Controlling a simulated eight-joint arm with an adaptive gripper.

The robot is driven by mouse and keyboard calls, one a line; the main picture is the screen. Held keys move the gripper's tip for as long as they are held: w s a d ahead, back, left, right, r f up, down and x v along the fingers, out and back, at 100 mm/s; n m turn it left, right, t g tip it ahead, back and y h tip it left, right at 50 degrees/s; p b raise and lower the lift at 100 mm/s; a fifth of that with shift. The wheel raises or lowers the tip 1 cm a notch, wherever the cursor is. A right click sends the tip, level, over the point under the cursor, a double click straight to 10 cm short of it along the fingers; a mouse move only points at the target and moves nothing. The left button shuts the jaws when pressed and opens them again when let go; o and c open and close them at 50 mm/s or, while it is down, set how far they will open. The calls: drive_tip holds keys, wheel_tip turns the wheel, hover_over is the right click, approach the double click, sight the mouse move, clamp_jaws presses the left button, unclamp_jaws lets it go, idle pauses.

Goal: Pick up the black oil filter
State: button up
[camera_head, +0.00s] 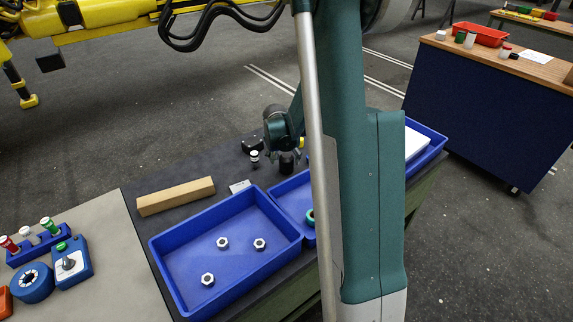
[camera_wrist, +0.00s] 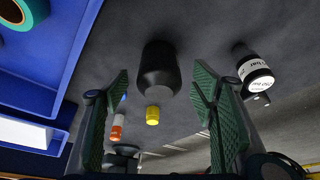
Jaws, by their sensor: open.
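A black cylinder (camera_wrist: 158,68), which looks like the oil filter, stands on the dark grey table top. In the wrist view it is ahead of my gripper (camera_wrist: 162,100), in line with the gap between the two green ridged finger pads. The pads are apart, with nothing held between them. A small yellow piece (camera_wrist: 152,115) shows just below the cylinder; I cannot tell whether it belongs to it. In the head view the black cylinder (camera_head: 287,163) is just below my gripper (camera_head: 284,141), whose fingers are hard to make out.
A black-and-white cylinder (camera_wrist: 255,76) stands close by on the right in the wrist view. A blue tray (camera_head: 170,268) with nuts, a second blue tray (camera_head: 292,190) and a cardboard box (camera_head: 176,196) are nearby. An orange-and-white item (camera_wrist: 117,128) shows behind the left finger.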

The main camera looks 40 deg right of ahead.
idle(0.3)
drive_tip(key=shift+b+x, duration=0.4)
drive_tip(key=shift+x, duration=2.2)
drive_tip(key=shift+s+a, duration=0.1)
drive_tip(key=shift+s, duration=0.05)
drive_tip(key=c, duration=1.1)
drive_tip(key=shift+c, duration=0.2)
drive_tip(key=shift+r, duration=0.1)
drive_tip(key=shift+r+p, duration=0.7)
drive_tip(key=shift+r, duration=4.2)
